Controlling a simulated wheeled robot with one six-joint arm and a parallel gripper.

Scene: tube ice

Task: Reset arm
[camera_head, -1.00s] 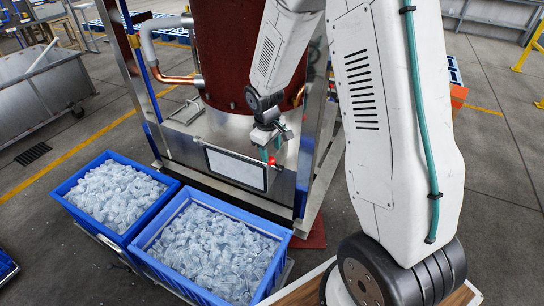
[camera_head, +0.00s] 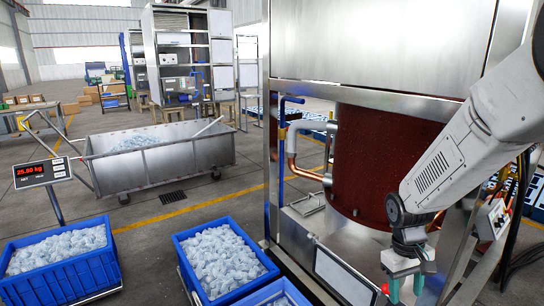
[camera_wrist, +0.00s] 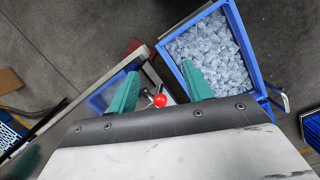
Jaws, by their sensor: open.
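My gripper (camera_head: 406,286) hangs at the lower right of the head view, in front of the steel machine with the dark red drum (camera_head: 385,165). In the wrist view its two green fingers (camera_wrist: 160,92) are spread apart with nothing between them. A lever with a red ball knob (camera_wrist: 160,100) shows beyond the fingers, apart from them as far as I can tell. The knob also shows in the head view (camera_head: 385,288), just left of the fingers. My arm comes in from the right edge, bent down at the wrist.
Blue crates of tube ice stand at the lower left (camera_head: 62,284) and left of the machine (camera_head: 190,276). Another crate (camera_head: 262,292) is cut off at the bottom. A scale display (camera_head: 42,172) reads 25.80 kg. A steel cart (camera_head: 160,170) stands behind. Grey floor lies between.

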